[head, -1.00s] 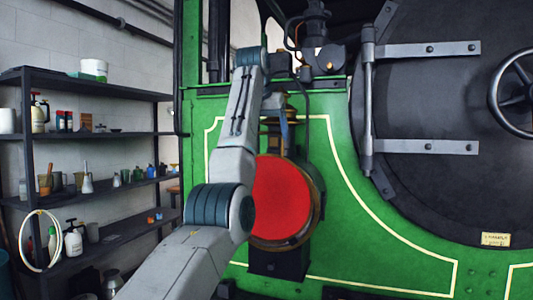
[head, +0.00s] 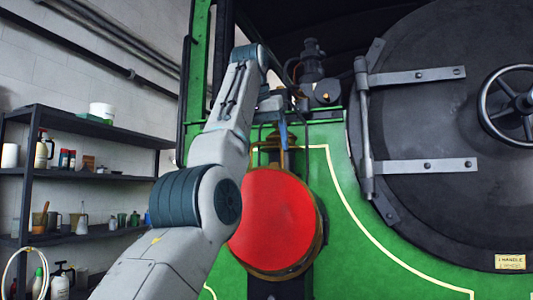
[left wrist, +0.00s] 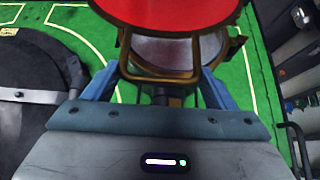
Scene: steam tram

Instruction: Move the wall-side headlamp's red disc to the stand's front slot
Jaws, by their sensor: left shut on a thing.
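The red disc (head: 272,218) is a large round plate with a brass rim, facing me on the wall-side headlamp (head: 321,235) at the green tram front. In the left wrist view the red disc (left wrist: 168,10) fills the top edge, with a brass frame (left wrist: 185,72) below it. My left gripper (head: 283,137) comes down from above at the top of the disc. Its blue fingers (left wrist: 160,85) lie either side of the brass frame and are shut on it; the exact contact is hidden. The stand with its front slot is not in view. My right gripper is not in view.
A dark round smokebox door (head: 440,130) with hinge straps and a handwheel fills the right side. A dark shelf (head: 85,125) with bottles and cans stands against the wall at left. A black fitting (head: 315,75) is close to the gripper.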

